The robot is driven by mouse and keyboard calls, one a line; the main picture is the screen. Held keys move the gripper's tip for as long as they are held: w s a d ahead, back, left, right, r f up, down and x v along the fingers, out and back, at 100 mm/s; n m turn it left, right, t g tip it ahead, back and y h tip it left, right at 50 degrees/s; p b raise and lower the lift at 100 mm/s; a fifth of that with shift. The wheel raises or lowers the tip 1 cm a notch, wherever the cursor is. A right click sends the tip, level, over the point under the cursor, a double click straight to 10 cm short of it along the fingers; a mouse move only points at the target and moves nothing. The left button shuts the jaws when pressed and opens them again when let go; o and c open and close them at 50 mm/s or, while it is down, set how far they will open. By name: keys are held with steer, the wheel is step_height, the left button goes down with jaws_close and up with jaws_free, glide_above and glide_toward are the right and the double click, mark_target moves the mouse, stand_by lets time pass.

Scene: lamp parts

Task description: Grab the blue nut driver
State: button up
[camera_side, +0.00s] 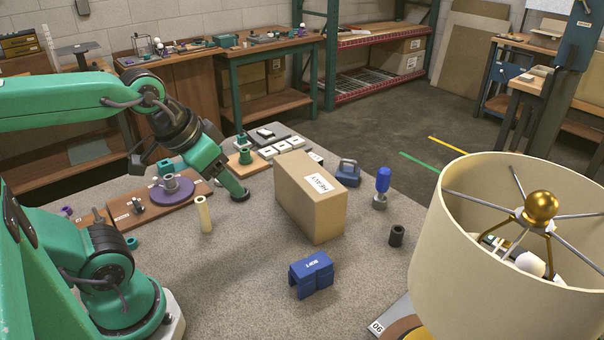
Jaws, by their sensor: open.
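The blue nut driver (382,183) stands upright on the grey table, its blue handle up and a grey metallic part at the bottom. It is right of the cardboard box. My gripper (188,179) is at the left, above the wooden board with the purple disc. Its jaws are spread apart, with a long green finger reaching down to the right, and I see nothing held between them. The gripper is well away from the nut driver, with the box between them in the picture.
The cardboard box (310,198) stands mid-table. A blue block (311,274), a black cylinder (397,236) and a blue weight-like object (347,173) are around it. A cream post (203,214) stands near my gripper. A large lampshade (480,250) fills the right foreground.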

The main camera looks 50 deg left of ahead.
steer(key=w+r+n+g, duration=0.1)
steer(key=w+r, duration=0.2)
steer(key=w, duration=0.3)
steer(key=w+r+n, duration=0.1)
steer(key=w+r, duration=0.3)
steer(key=w, duration=0.2)
steer(key=n+g, duration=0.4)
glide_above(386, 169)
steer(key=s, duration=0.3)
step_height(386, 169, down, 12)
steer(key=shift+n+g, duration=0.3)
steer(key=shift+n, duration=0.2)
steer(key=w+f, duration=0.1)
steer(key=f, duration=0.1)
steer(key=w+f, duration=0.1)
steer(key=f, duration=0.1)
steer(key=w+f, duration=0.1)
steer(key=f, duration=0.2)
steer(key=shift+f, duration=0.4)
steer(key=shift+f, duration=1.25)
steer(key=shift+f, duration=0.15)
